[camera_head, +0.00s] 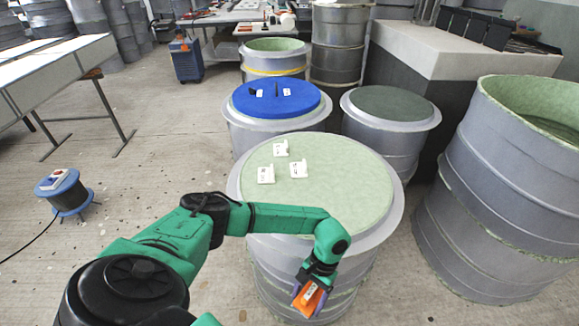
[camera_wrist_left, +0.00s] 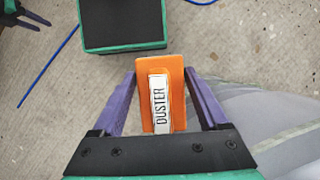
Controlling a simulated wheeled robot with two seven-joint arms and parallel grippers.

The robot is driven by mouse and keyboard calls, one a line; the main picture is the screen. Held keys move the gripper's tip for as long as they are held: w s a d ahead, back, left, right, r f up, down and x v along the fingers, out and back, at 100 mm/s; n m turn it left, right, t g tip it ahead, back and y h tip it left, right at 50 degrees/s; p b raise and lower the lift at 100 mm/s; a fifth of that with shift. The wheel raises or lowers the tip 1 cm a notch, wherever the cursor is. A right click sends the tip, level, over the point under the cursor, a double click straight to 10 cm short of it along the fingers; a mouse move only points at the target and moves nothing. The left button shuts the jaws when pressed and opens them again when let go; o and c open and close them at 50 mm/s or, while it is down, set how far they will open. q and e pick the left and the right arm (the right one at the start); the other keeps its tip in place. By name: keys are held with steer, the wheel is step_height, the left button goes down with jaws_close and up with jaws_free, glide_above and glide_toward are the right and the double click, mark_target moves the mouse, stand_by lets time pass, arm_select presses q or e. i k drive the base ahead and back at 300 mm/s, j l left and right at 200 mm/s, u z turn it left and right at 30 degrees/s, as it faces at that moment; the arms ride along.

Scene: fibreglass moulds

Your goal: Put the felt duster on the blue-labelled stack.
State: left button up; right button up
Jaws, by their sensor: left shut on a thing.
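The felt duster is an orange block with a white label reading DUSTER; in the head view it (camera_head: 308,299) hangs low in front of the near stack, and it fills the middle of the left wrist view (camera_wrist_left: 176,92). My left gripper (camera_head: 307,294) is shut on it, a purple finger on each side. The blue-topped stack (camera_head: 300,101) stands farther back, beyond the near stack and well away from the duster. Part of my right gripper (camera_wrist_left: 36,17) seems to show at the left wrist view's top left corner.
The near pale-green-topped stack (camera_head: 345,195) carries several white tags. A grey-green-topped stack (camera_head: 392,103) stands right of the blue one, whose top bears small dark items and white tags. Tall moulds (camera_head: 500,190) crowd the right. Open floor (camera_head: 150,165) lies left, with a cable reel (camera_head: 68,194).

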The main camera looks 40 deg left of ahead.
mark_target(320, 200)
steer(key=i+l+u, duration=0.2)
steer(key=l+u, duration=0.25)
steer(key=i+l+u, duration=0.15)
steer(key=l+u, duration=1.15)
steer(key=l, duration=0.2)
